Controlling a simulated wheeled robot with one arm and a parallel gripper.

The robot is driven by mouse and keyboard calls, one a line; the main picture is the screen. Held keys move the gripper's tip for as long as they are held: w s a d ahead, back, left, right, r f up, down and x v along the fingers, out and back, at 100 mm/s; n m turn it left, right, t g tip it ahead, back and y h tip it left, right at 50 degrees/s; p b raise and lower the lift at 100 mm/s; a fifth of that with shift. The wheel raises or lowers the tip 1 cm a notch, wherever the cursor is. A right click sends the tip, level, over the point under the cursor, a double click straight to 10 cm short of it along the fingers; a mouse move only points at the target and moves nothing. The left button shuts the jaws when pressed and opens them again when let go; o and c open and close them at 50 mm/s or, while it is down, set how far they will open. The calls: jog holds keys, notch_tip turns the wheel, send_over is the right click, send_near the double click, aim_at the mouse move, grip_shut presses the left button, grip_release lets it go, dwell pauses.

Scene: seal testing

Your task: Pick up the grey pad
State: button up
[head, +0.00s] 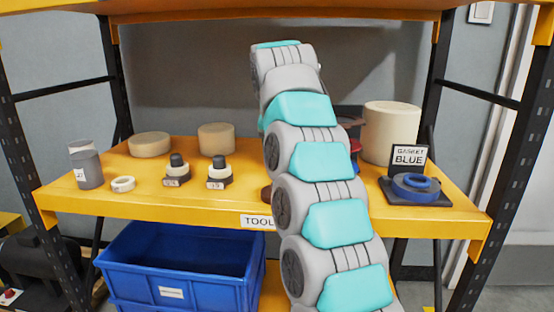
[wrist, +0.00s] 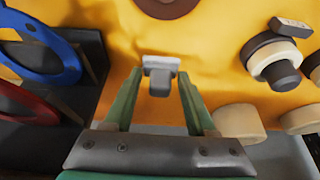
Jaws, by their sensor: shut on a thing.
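The grey pad (wrist: 160,66) shows in the wrist view as a small light grey piece with a darker grey block below it. My gripper (wrist: 160,82) has its two green fingers on either side of the pad and is shut on it, with the yellow shelf behind. I cannot tell how high the pad is above the shelf. In the head view my own arm covers the middle of the shelf and hides the gripper and the pad.
On the yellow shelf (head: 120,200), a blue ring (head: 416,183) lies on a dark stand at right, beside a large cream cylinder (head: 391,133). Two dark-topped weights (head: 218,174), (head: 177,172) stand left of my arm. A blue crate (head: 180,265) is below.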

jog(key=shift+s+d+r+b, duration=0.2)
jog(key=shift+s+d+b, duration=0.3)
jog(key=shift+s, duration=1.6)
jog(key=shift+s+d+r+b, duration=0.15)
jog(key=shift+s+d+b, duration=0.3)
jog(key=shift+s, duration=1.7)
jog(key=shift+s+d+r+b, duration=0.3)
jog(key=shift+s+d, duration=0.35)
jog(key=shift+s, duration=1.45)
jog(key=shift+f, duration=0.1)
jog(key=o, duration=0.8)
jog(key=c, duration=0.6)
